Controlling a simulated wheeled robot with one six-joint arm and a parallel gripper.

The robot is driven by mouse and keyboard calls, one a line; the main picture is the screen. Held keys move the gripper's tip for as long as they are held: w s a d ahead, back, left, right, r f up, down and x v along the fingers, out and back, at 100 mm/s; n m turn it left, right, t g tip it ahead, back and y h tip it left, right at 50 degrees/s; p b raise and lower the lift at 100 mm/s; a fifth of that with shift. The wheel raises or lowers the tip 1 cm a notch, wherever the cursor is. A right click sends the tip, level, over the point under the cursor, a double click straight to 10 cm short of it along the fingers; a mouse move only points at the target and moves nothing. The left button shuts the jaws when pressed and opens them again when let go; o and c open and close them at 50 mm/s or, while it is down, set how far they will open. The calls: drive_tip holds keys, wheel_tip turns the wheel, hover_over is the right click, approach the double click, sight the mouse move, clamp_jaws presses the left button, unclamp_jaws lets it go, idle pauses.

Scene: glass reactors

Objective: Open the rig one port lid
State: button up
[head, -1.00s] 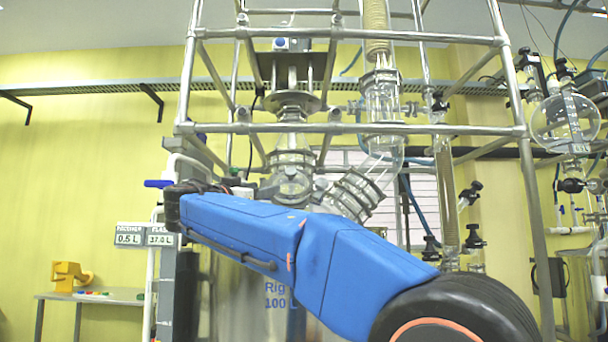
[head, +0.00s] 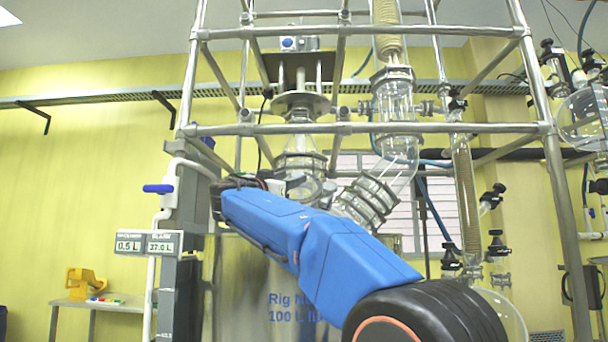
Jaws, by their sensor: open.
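Rig one is the steel vessel (head: 240,290) lettered "Rig" and "100 L", partly hidden behind my blue arm. Glass necks rise from its top inside a pipe frame. A round clamped glass port (head: 310,188) faces me at the foot of the central neck. Its lid looks shut, but my arm covers its lower part and the fine detail is too small to tell. My gripper (head: 272,184) is at the far end of the arm, just left of the port. It is dark, small and partly hidden by my wrist. It appears open and empty; I cannot tell whether it touches the port.
Frame bars (head: 365,128) cross above the port. An angled glass neck (head: 366,200) stands close on its right. A white pipe with a blue-handled valve (head: 158,188) and a display box (head: 148,243) are at left. A side table (head: 100,305) stands against the yellow wall.

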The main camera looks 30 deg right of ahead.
drive_tip(key=x, duration=0.9)
drive_tip(key=shift+f, duration=0.1)
clamp_jaws()
